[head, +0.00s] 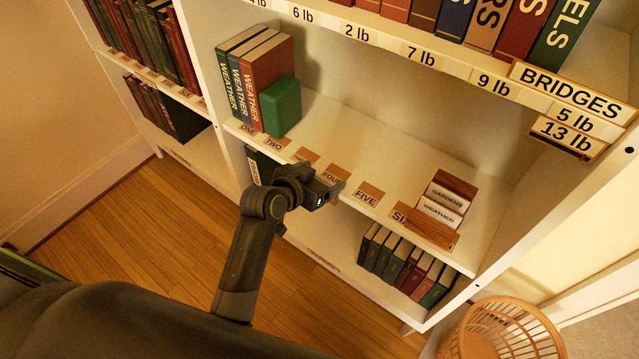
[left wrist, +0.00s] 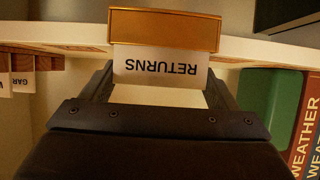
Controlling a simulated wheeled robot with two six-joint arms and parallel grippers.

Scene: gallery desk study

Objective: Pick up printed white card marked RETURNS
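The white card marked RETURNS (left wrist: 160,67) shows upside down in the left wrist view, against a brown-gold holder (left wrist: 165,28) at the shelf edge. My left gripper (left wrist: 161,88) has its fingers apart, one at each side edge of the card. I see no clear closed grip. In the head view my left gripper (head: 328,193) is at the front edge of the middle shelf, between the labels THREE and FOUR. It hides the card there. My right gripper is not in view.
White shelves (head: 400,150) hold WEATHER books (head: 262,80) beside a green block (head: 282,107). A wooden rack (head: 430,228) holds cards marked GARDENS and WEATHER to the right. A wicker basket (head: 505,330) stands on the floor. The middle shelf's centre is clear.

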